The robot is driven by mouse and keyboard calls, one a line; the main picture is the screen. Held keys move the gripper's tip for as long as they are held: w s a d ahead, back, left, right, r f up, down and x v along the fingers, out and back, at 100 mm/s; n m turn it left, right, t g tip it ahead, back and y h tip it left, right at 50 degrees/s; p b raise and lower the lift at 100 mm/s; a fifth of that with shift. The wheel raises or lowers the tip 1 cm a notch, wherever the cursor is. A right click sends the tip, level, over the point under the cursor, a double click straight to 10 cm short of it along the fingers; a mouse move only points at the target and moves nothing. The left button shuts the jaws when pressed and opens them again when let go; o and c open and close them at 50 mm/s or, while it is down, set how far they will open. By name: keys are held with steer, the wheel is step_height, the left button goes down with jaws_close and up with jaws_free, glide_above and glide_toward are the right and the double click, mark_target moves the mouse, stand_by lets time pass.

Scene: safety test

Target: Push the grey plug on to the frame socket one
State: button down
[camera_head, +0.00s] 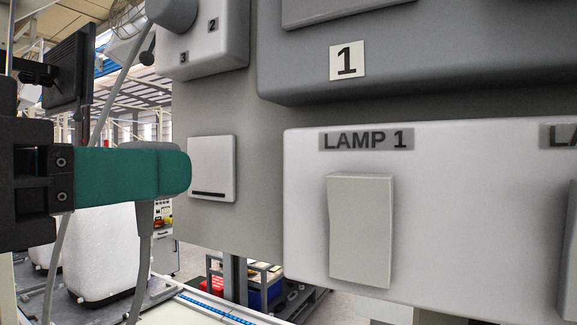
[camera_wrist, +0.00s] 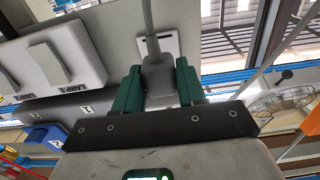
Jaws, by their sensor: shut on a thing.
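My gripper (camera_head: 184,172) comes in from the left in the head view, with its green fingers pointing right. In the wrist view my gripper (camera_wrist: 158,72) is shut on the grey plug (camera_wrist: 158,82), which sits between the two green fingers. The fingers hide most of the plug in the head view; its grey cable (camera_head: 144,245) hangs below them. A pale square plate (camera_head: 212,163) with a dark slot, apparently the frame socket, is on the grey panel just right of the fingertips. It shows partly behind the plug in the wrist view. I cannot tell whether plug and plate touch.
A white box labelled LAMP 1 (camera_head: 304,222) with a rocker switch (camera_head: 360,232) projects at the right. A grey box marked 1 (camera_head: 420,60) is above it. A knob box (camera_head: 215,45) juts out above the plate. A dark monitor (camera_head: 70,70) stands left.

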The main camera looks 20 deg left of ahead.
steer(key=shift+s+a, duration=0.1)
steer(key=shift+s, duration=1.05)
stand_by(0.6)
